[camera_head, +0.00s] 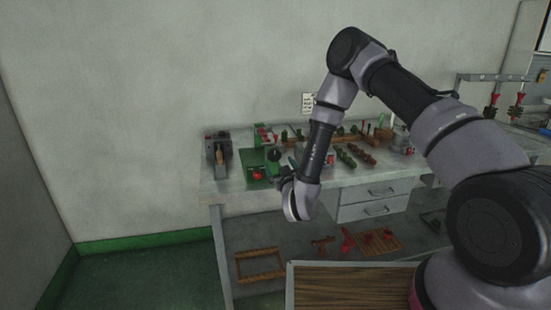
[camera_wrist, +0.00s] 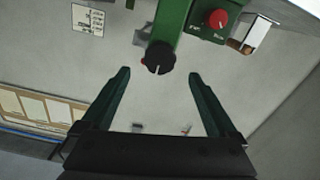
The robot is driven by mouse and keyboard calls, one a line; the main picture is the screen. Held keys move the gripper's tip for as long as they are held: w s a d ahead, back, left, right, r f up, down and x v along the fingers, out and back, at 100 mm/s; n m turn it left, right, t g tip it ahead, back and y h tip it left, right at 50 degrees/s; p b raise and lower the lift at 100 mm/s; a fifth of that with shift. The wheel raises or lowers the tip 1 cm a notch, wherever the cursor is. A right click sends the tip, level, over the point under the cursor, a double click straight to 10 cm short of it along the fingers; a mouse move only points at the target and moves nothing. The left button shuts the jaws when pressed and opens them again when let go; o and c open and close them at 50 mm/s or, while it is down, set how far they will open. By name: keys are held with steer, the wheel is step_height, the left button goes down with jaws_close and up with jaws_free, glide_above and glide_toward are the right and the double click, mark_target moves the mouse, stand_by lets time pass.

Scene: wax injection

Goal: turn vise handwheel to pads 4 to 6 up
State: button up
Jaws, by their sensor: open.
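In the wrist view, a round black knob (camera_wrist: 159,57) with a white line mark sits on the end of a green arm or column (camera_wrist: 170,22). It may be the handwheel; I cannot tell for sure, and no pad numbers can be read. My gripper (camera_wrist: 158,74) is open, with its dark green fingers spread to either side. The knob shows between and just beyond the fingertips, with nothing held. In the head view, my wrist hangs at the front edge of the bench, beside a green machine (camera_head: 254,160); the fingers are too small there to make out clearly.
A red dial (camera_wrist: 218,18) on a green box lies right of the knob in the wrist view. On the grey bench (camera_head: 235,187) stand a dark machine (camera_head: 217,147) at left and several wax pieces (camera_head: 345,158) at right. A wooden-topped surface (camera_head: 350,285) is in front.

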mark_target(275, 156)
steer(key=x, duration=0.6)
steer(key=shift+w, duration=0.2)
steer(key=shift+c, duration=0.3)
steer(key=c, duration=1.3)
